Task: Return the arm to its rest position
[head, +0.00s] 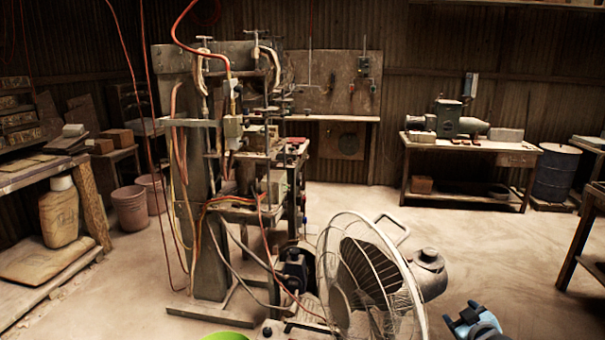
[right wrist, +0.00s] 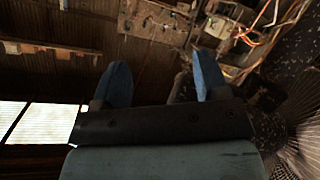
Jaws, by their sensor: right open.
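My right gripper (head: 463,313) shows at the bottom right edge of the head view, to the right of the large fan. In the right wrist view its two blue fingers (right wrist: 162,78) stand well apart with nothing between them, so it is open and empty. Most of my right arm is outside the head view. My left gripper is not in view.
A wire-caged fan (head: 372,280) stands left of my right gripper. The tile press (head: 207,190) with hoses stands behind it. A workbench (head: 470,146) is at the back right, and a dark table (head: 590,215) at the right edge. The floor between is clear.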

